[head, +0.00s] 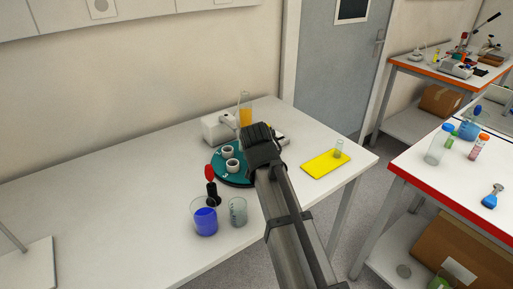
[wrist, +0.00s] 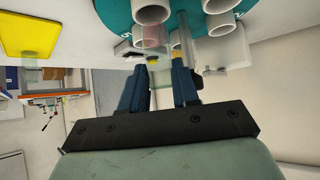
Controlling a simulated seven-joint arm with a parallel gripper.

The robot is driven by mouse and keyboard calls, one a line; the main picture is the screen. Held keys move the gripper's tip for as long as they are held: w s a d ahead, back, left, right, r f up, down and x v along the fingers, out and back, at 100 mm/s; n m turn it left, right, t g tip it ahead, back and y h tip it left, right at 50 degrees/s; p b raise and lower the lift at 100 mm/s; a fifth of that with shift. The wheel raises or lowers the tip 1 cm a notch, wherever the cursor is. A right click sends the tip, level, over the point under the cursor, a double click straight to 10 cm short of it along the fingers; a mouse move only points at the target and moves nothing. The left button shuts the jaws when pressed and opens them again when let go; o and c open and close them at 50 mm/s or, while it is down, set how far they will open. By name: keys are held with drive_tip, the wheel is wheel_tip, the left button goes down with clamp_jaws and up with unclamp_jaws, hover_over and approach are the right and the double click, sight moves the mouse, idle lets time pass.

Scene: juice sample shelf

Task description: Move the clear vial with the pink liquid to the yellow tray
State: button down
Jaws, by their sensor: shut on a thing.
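My gripper (head: 263,148) is over the right side of the teal round tray in the head view, hiding what it holds. In the wrist view my gripper (wrist: 160,72) has its fingers a little apart, shut on a clear vial with pink liquid (wrist: 151,38); the vial shows just past the fingertips. Whether the vial touches the teal tray cannot be told. The yellow tray (head: 318,166) lies flat to the right of my gripper and also shows at upper left in the wrist view (wrist: 30,30). A small clear vial with pale greenish contents (head: 338,149) stands on it.
The teal round tray (head: 216,170) holds white cups (head: 232,165). A cylinder with orange liquid (head: 245,115) stands behind. A blue-liquid beaker (head: 204,217), a clear beaker (head: 238,211) and a red-topped dark object (head: 211,185) stand in front. The yellow tray's left part is bare.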

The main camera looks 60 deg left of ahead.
drive_tip(key=shift+w, duration=0.1)
drive_tip(key=w+d+r+m+t+h, duration=0.1)
drive_tip(key=w+d+r, duration=0.1)
drive_tip(key=w+d, duration=0.5)
drive_tip(key=w+d+r+m+t+h, duration=0.1)
drive_tip(key=w+d+r+m, duration=0.15)
drive_tip(key=w, duration=0.85)
drive_tip(key=shift+n+g+y, duration=0.4)
drive_tip(key=shift+n+y, duration=0.1)
drive_tip(key=shift+n, duration=0.35)
drive_tip(key=shift+s+d+f, duration=0.1)
drive_tip(key=shift+d+f, duration=0.05)
drive_tip(key=shift+f, duration=2.4)
drive_tip(key=shift+s+d+f, duration=0.1)
drive_tip(key=shift+f, duration=2.45)
drive_tip(key=shift+f, duration=0.1)
drive_tip(key=c, duration=0.8)
unclamp_jaws()
drive_tip(key=v, duration=1.2)
drive_tip(key=shift+r, duration=0.2)
